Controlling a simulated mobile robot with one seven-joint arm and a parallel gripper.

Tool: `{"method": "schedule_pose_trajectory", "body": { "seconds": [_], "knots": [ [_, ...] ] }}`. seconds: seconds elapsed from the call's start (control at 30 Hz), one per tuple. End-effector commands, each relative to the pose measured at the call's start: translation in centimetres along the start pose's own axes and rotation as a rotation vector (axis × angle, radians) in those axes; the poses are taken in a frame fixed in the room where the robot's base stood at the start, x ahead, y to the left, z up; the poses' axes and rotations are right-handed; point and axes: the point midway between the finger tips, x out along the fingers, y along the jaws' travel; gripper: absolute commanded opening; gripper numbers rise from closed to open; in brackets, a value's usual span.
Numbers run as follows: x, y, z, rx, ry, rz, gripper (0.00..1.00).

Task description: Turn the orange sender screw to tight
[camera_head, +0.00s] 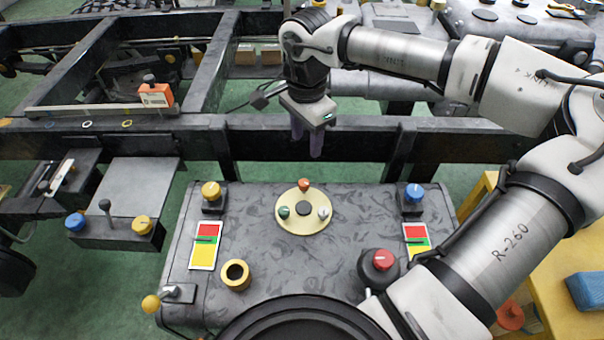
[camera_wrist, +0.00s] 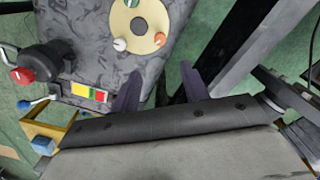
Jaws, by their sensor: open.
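The orange sender screw (camera_head: 304,184) stands at the far edge of a round cream plate (camera_head: 290,221) on the grey tank. In the wrist view the orange screw (camera_wrist: 160,39) is on the plate's near side, ahead of the fingers. A green screw (camera_head: 284,212) and a white screw (camera_head: 323,212) share the plate around a dark centre (camera_head: 303,208). My gripper (camera_head: 307,142) is open and empty, fingers pointing down, above and beyond the orange screw without touching it. Its fingers (camera_wrist: 160,82) are spread apart in the wrist view.
The grey tank (camera_head: 340,262) also carries a yellow knob (camera_head: 211,191), a blue knob (camera_head: 414,193), a red knob (camera_head: 383,260), a brass ring (camera_head: 235,274) and two coloured gauges (camera_head: 205,240). A dark frame rail (camera_head: 365,145) runs behind it, close to my gripper.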

Motion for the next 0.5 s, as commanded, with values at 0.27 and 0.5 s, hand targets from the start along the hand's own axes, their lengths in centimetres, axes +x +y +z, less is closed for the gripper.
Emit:
{"method": "schedule_pose_trajectory", "body": {
  "seconds": [0.27, 0.5],
  "knots": [
    [5.0, -0.1, 0.3, -0.004, -0.007, 0.0, 0.45],
    [9.9, -0.1, 0.4, -0.003, -0.008, -0.001, 0.45]
  ]
}}
